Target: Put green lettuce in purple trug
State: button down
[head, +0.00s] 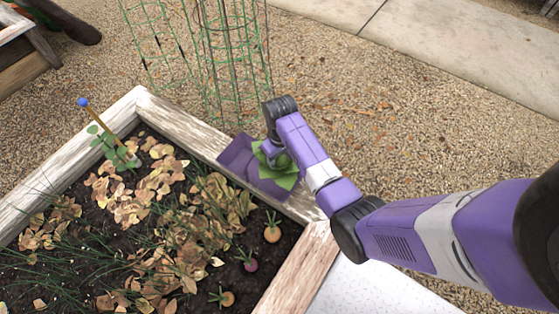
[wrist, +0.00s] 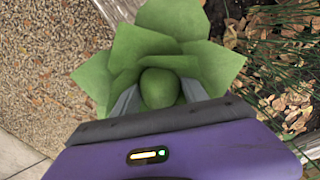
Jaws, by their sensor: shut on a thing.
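The purple trug (head: 236,157) sits at the far right edge of the raised bed, by its wooden rim. My gripper (head: 276,156) is over the right part of the trug, shut on the green lettuce (head: 288,181). In the wrist view the lettuce (wrist: 160,88) is between the two grey fingers, its leaves spread out around it. In the head view the lettuce overlaps the trug and covers part of it. I cannot tell whether it touches the trug. The trug does not show clearly in the wrist view, where the lettuce blocks much of the view.
The raised bed's wooden rim (head: 188,123) runs beside the trug. Dry leaves (head: 140,205), grassy shoots and several root vegetables (head: 272,233) fill the bed. A green wire cage (head: 232,60) stands behind the trug. A blue-topped stake (head: 84,103) stands at left. Gravel (head: 400,120) lies open at right.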

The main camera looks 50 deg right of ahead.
notch_tip(320, 180, down, 11)
jog(key=b, duration=1.1)
jog(key=shift+a+f, duration=0.1)
jog(key=shift+f, duration=0.05)
jog(key=c, duration=0.5)
grip_release()
notch_tip(320, 180, up, 12)
jog(key=p, duration=1.3)
